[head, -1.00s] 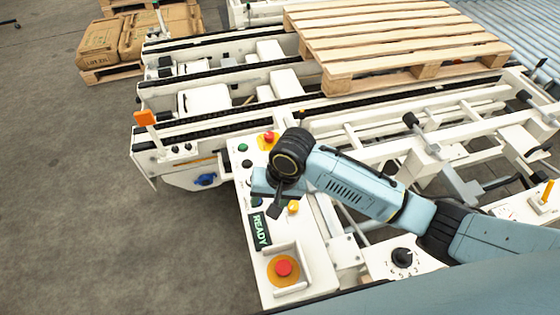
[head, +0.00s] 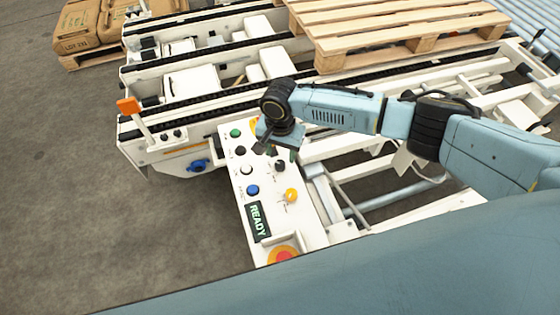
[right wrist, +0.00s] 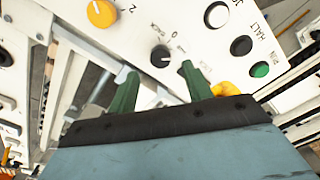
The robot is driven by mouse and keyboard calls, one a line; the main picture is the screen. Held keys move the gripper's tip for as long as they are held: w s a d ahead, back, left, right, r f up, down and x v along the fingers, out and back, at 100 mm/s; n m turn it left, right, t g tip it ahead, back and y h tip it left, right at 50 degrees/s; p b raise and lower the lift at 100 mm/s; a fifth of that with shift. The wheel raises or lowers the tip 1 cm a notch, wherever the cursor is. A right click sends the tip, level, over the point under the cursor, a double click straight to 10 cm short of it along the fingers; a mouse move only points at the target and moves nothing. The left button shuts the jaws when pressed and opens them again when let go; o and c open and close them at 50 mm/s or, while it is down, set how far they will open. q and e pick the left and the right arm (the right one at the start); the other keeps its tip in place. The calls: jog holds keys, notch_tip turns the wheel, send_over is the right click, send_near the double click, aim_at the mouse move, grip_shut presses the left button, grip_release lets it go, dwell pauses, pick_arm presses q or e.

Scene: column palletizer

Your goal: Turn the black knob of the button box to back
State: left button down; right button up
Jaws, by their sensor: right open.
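The button box (head: 284,225) is a slanted white panel below the middle of the head view. Its black knob (head: 280,166) stands right of the small buttons, just below my right gripper (head: 279,151). In the right wrist view the black knob (right wrist: 160,56) lies ahead of the gap between the two green fingers of my right gripper (right wrist: 157,78). The fingers are apart with nothing between them, and no contact with the knob shows. A light pointer mark on the knob is too small to read surely. My left gripper is not in view.
A yellow knob (head: 291,195), a blue button (head: 252,190), a white button (head: 246,170) and a READY display (head: 258,221) are close by on the panel. A yellow-ringed red button (head: 283,255) is at the near end. Conveyor rails and a wooden pallet (head: 400,30) lie behind.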

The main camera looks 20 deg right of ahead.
aim_at(280, 163)
jog(key=shift+f+b, duration=0.45)
jog(key=shift+f, duration=1.95)
jog(key=c, duration=1)
